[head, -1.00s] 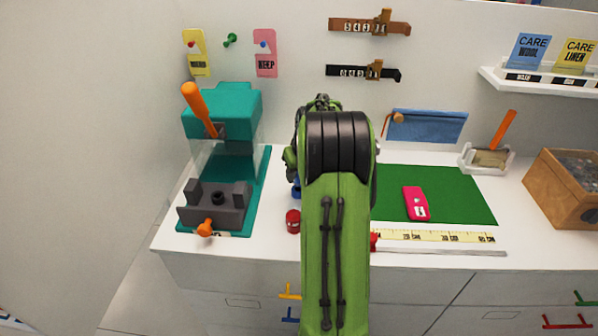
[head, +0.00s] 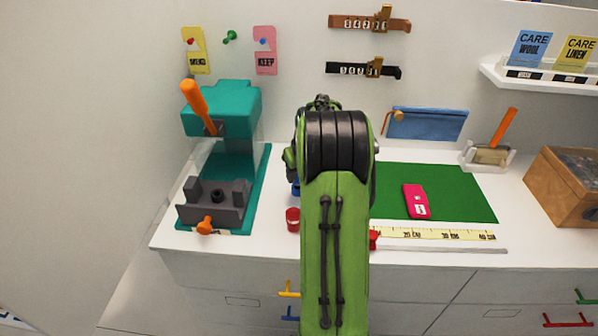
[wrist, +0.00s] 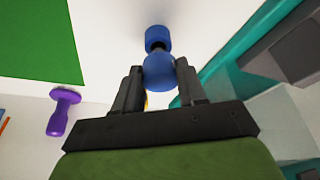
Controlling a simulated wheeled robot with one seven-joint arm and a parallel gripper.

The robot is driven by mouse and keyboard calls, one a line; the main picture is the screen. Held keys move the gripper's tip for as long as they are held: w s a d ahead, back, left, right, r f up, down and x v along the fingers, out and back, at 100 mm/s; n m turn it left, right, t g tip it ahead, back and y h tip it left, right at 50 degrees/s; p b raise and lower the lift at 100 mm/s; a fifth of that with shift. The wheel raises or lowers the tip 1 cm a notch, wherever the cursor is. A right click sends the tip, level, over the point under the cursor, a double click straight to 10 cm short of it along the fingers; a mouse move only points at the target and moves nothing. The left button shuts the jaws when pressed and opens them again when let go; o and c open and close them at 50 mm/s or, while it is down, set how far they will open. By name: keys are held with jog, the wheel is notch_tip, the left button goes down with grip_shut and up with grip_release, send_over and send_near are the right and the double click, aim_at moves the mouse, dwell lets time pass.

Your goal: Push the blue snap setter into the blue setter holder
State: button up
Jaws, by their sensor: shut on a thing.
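The blue snap setter (wrist: 160,73) shows its round blue knob between the two fingers of my gripper (wrist: 159,80) in the wrist view. My gripper is shut on it. Just beyond the knob is the blue setter holder (wrist: 157,33), a short blue cylinder on the white top. A dark part shows between knob and holder; I cannot tell how deep the setter sits in it. In the head view my arm hides the gripper, and only a sliver of blue (head: 295,188) shows at the arm's left edge.
A teal press (head: 222,110) with an orange lever stands to the left. A red cup-like piece (head: 292,219) is close to my arm. A pink card (head: 416,201) lies on the mat.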

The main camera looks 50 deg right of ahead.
jog(key=shift+f+b, duration=0.8)
jog(key=shift+f, duration=0.4)
jog(key=o, duration=1.2)
jog(key=shift+o, duration=0.2)
jog(key=shift+r, duration=0.15)
jog(key=p+v, duration=0.4)
jog(key=v, duration=1.1)
jog(key=shift+r+p, duration=0.25)
jog(key=shift+p, duration=0.05)
jog(key=shift+a, duration=0.1)
